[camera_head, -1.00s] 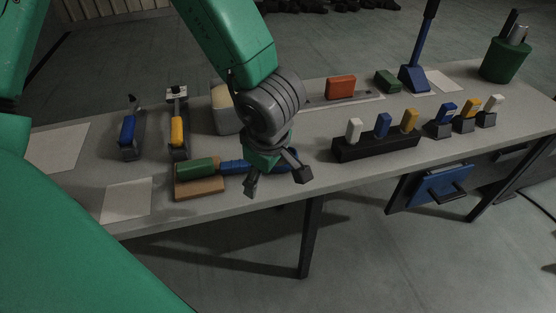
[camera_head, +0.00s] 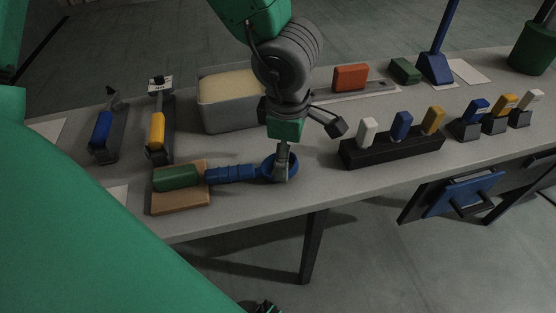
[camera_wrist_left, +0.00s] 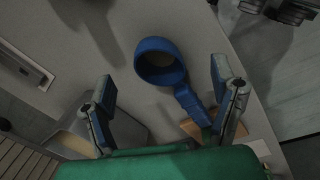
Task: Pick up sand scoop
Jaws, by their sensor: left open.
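The sand scoop has a round blue cup (camera_head: 268,165), a blue shaft (camera_head: 230,174) and, in line with it, a green grip (camera_head: 177,177) resting on a wooden block (camera_head: 180,202). My left gripper (camera_head: 308,143) is open over the cup end. In the head view one finger overlaps the cup and the other is apart to its right. In the wrist view the cup appears between the spread fingers; I cannot tell whether they touch.
A grey bin of sand (camera_head: 228,118) stands behind the scoop. Blue-handled (camera_head: 104,132) and yellow-handled (camera_head: 157,130) tools lie left. A black rack (camera_head: 392,148) with coloured blocks is right, and an orange block (camera_head: 350,77) behind. The table's front edge is close to the scoop.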

